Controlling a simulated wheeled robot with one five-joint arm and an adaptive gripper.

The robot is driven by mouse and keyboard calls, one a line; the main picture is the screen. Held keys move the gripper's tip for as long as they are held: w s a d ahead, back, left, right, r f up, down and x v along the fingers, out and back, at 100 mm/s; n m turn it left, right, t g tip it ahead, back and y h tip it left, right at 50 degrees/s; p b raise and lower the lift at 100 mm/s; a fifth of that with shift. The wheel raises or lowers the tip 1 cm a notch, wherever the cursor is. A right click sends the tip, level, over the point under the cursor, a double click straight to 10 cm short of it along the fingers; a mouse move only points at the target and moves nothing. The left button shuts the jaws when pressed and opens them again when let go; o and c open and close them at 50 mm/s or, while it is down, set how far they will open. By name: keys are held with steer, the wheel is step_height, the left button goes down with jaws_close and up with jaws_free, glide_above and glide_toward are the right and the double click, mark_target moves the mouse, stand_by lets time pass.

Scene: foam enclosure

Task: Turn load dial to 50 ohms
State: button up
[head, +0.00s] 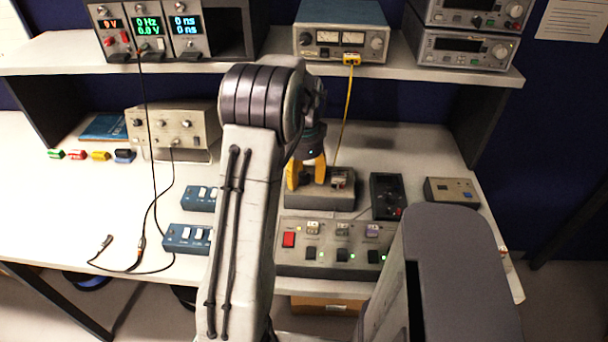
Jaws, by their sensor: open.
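My gripper (306,178) hangs over the bench with its yellow fingers pointing down and apart. It is over the left part of a grey box (320,200), and I cannot tell if the fingers touch it. What lies between the fingers is hidden, and a small fitting (338,180) shows at their right. A black box (387,196) with a dark knob stands to the right of the grey box. No ohm markings are readable, so I cannot tell which control is the load dial.
A switch panel (335,262) with a red button and several switches lies in front of the grey box. A beige box (452,191) stands at right. Blue switch boxes (187,238) and a cream instrument (173,130) stand left. A shelf (400,72) with instruments overhangs the bench; a yellow cable hangs down.

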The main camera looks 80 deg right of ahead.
steer(key=shift+c, duration=0.4)
jaws_close()
steer(key=shift+n, duration=0.3)
steer(key=n, duration=0.3)
steer(key=shift+n, duration=0.3)
steer(key=n, duration=0.4)
steer(key=shift+f+n, duration=0.1)
steer(key=shift+n, duration=0.2)
steer(key=n, duration=0.4)
steer(key=shift+a, duration=0.1)
steer(key=shift+n, duration=2.5)
